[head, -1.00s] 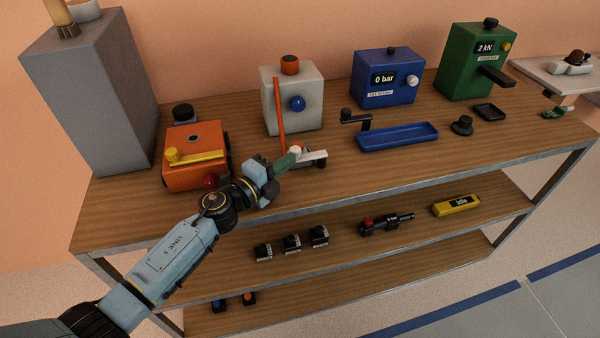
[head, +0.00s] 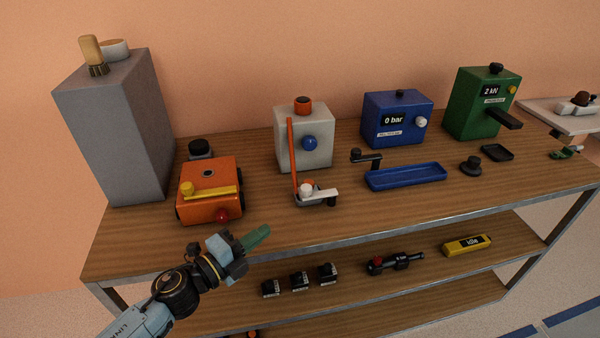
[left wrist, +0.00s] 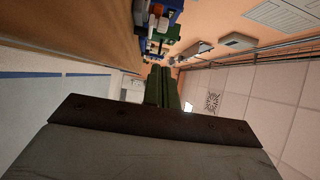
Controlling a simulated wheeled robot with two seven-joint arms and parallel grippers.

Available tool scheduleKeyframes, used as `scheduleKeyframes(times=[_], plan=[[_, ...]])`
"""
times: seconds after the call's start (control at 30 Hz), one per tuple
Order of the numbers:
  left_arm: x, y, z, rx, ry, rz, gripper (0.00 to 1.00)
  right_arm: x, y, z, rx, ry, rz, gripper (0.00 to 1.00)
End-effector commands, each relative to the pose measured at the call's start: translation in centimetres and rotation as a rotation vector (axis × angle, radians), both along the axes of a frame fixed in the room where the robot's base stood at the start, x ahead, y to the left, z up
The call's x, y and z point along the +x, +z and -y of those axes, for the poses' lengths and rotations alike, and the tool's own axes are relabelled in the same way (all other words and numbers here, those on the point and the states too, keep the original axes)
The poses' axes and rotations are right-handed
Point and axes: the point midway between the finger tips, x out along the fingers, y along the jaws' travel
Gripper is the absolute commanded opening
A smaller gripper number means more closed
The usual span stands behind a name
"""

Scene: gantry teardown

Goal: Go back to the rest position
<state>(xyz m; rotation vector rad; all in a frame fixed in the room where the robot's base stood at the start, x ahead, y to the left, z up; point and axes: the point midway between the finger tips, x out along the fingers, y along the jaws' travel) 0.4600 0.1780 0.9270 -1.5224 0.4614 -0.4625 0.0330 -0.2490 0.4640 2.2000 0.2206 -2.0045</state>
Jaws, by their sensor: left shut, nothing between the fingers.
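My left gripper (head: 256,238) is in front of the shelf unit's top board, near its front edge in the head view. Its green fingers are shut with nothing between them. In the left wrist view the shut fingers (left wrist: 165,88) point away toward the room, with the shelf's devices beyond them at the top. My right gripper is not in view.
On the wooden top board (head: 400,212) stand an orange device (head: 208,205), a white one with an orange lever (head: 318,155), a blue one (head: 380,135) and a green one (head: 470,115). A blue tray (head: 405,177) lies in front. Small parts lie on the lower shelf (head: 430,262).

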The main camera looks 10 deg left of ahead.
Motion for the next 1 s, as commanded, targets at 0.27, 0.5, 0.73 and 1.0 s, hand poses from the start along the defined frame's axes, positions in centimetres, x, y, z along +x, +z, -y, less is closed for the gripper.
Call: scheduleKeyframes(times=[0.27, 0.5, 0.73, 1.0], plan=[[-0.1, 1.2, -2.1, -0.201, 0.235, -0.094, 0.0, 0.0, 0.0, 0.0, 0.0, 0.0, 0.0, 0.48], [-3.7, -0.6, -6.6, -0.562, 0.672, -0.408, 0.0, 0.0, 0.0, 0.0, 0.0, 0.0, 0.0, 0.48], [-11.2, -4.6, -7.7, -0.804, 1.012, -0.82, 0.0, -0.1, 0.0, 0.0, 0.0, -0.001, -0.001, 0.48], [-19.0, -6.5, -6.0, -0.898, 1.21, -1.186, 0.0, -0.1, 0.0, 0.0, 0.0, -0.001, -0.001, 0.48]])
